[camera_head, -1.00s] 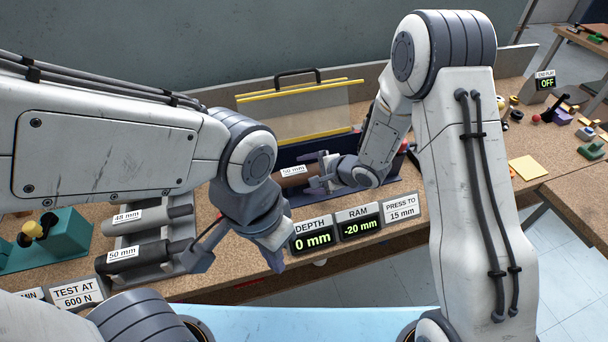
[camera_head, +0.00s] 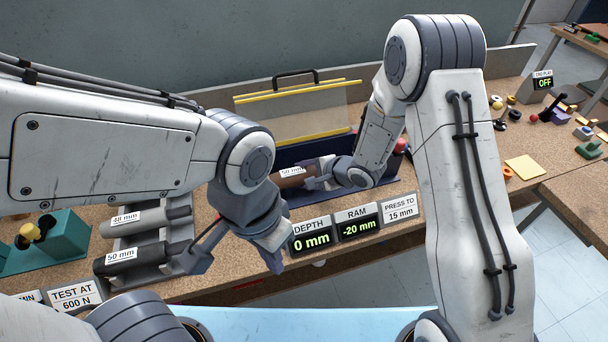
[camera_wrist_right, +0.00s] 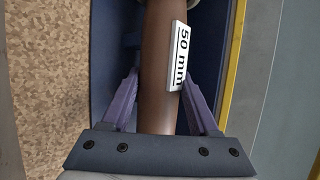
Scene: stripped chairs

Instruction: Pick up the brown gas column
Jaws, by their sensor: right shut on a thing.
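The brown gas column (camera_head: 292,181) lies on its side in a dark blue cradle with a yellow-edged clear guard behind it. It also shows in the right wrist view (camera_wrist_right: 161,70) with a white "50 mm" label (camera_wrist_right: 178,56). My right gripper (camera_wrist_right: 160,100) is shut on the column, one purple finger on each side of it. In the head view my right gripper (camera_head: 322,170) is at the column's right part and partly hides it.
A grey rack (camera_head: 187,258) holds two labelled cylinders at the left. DEPTH and RAM displays (camera_head: 312,241) stand in front of the cradle. The raised clear guard (camera_head: 300,110) is behind. Small coloured parts lie at the right.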

